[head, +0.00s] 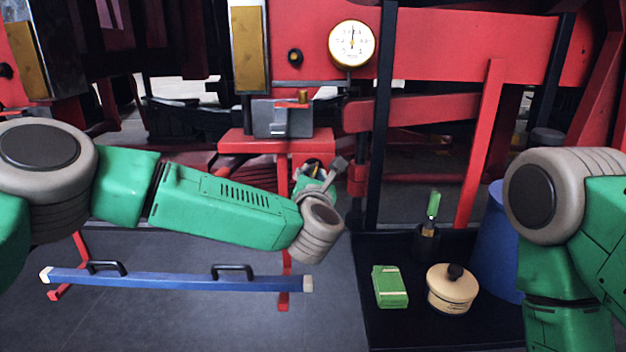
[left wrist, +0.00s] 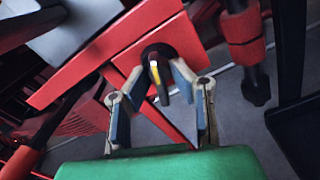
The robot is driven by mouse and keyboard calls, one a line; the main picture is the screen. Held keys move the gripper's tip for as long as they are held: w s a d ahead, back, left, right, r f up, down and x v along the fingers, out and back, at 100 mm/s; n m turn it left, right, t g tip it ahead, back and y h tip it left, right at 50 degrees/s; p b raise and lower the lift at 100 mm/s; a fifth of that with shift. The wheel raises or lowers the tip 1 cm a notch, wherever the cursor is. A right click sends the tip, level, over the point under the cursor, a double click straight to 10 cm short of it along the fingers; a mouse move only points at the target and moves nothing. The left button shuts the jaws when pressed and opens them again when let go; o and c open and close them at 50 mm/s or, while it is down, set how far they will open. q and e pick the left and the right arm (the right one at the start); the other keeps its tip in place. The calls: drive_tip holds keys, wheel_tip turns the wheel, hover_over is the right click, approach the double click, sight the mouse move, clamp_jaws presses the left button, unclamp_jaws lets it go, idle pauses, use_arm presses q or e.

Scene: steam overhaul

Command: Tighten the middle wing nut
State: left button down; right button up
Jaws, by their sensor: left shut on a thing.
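A dark wing nut (left wrist: 158,80) with a yellow stripe sits on a round black base on a red plate (left wrist: 160,40) in the left wrist view. My left gripper (left wrist: 159,84) has its two fingers on either side of it and is shut on it. In the head view the left gripper (head: 314,176) is at the front of the red stand, below its top, and mostly hides the nut. I cannot tell from the frames whether other wing nuts flank this one. My right arm (head: 560,230) shows at the right; its gripper is out of view.
A grey vise (head: 282,118) stands on the red stand (head: 255,142). A blue bar (head: 180,281) with black handles lies below my left arm. A black mat (head: 420,325) at the right bears a green box (head: 390,287), a cream pot (head: 452,292) and a brush (head: 432,208). A blue bin (head: 492,250) stands beside them.

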use_arm(q)
drive_tip(key=m, duration=0.3)
drive_tip(key=shift+d+r+m, duration=0.1)
drive_tip(key=shift+d+m, duration=0.05)
drive_tip(key=shift+m, duration=0.25)
drive_tip(key=m, duration=0.3)
drive_tip(key=shift+m, duration=0.3)
drive_tip(key=m, duration=0.4)
drive_tip(key=shift+s+m+p, duration=0.15)
drive_tip(key=shift+m+p, duration=0.15)
drive_tip(key=shift+m, duration=0.1)
drive_tip(key=shift+f, duration=0.3)
drive_tip(key=c, duration=1.7)
unclamp_jaws()
drive_tip(key=shift+d+r, duration=0.1)
